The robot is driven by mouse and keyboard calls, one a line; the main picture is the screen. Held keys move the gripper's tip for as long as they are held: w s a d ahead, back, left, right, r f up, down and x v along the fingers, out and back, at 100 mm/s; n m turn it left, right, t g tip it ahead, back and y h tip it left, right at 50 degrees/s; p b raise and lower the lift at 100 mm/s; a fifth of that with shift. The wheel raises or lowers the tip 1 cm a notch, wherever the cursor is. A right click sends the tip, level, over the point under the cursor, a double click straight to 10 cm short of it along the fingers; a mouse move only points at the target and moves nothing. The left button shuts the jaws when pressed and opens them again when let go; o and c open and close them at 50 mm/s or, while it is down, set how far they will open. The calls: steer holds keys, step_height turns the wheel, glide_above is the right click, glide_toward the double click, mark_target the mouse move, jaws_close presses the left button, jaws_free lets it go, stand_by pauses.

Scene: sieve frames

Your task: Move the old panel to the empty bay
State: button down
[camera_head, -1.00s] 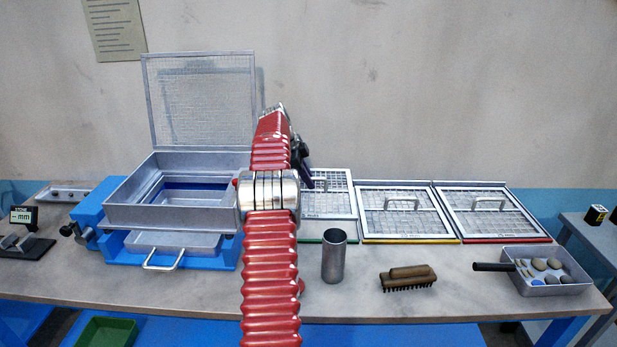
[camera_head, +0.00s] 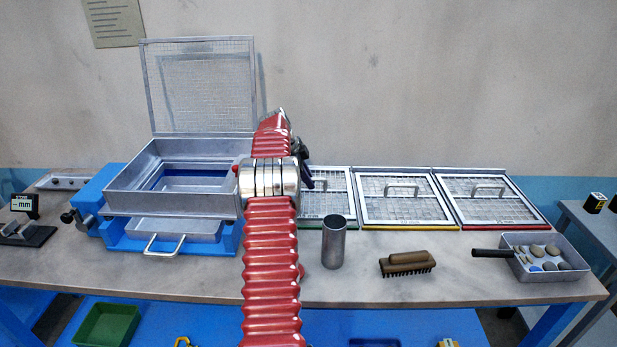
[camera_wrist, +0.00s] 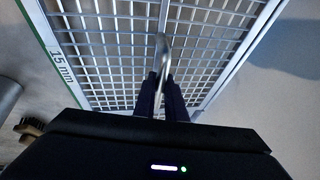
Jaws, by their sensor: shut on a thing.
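The old panel (camera_head: 338,188) is a light metal frame with a square wire mesh and a handle. It lies in the left bay of the rack, along the green strip (camera_head: 338,229), and appears level. My arm hides its left part in the head view. In the wrist view the mesh panel (camera_wrist: 105,45) fills the upper middle, with a "15 mm" mark on its left edge. My gripper (camera_wrist: 166,82) is shut on the panel's upright handle (camera_wrist: 163,52). In the head view the dark jaws (camera_head: 306,176) are partly hidden behind my arm.
Two more mesh panels, with a yellow-edged bay (camera_head: 405,198) and a red-edged bay (camera_head: 490,198), lie to the right. In front are a metal cup (camera_head: 334,243), a brush (camera_head: 407,263) and a tray of stones (camera_head: 553,272). The sieve box (camera_head: 165,200) with raised mesh lid (camera_head: 203,90) stands left.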

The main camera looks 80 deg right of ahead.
steer(key=shift+f, duration=0.8)
steer(key=c, duration=1.7)
jaws_free()
steer(key=shift+c, duration=0.2)
steer(key=shift+f, duration=0.15)
steer(key=v, duration=1.4)
steer(key=shift+f, duration=0.1)
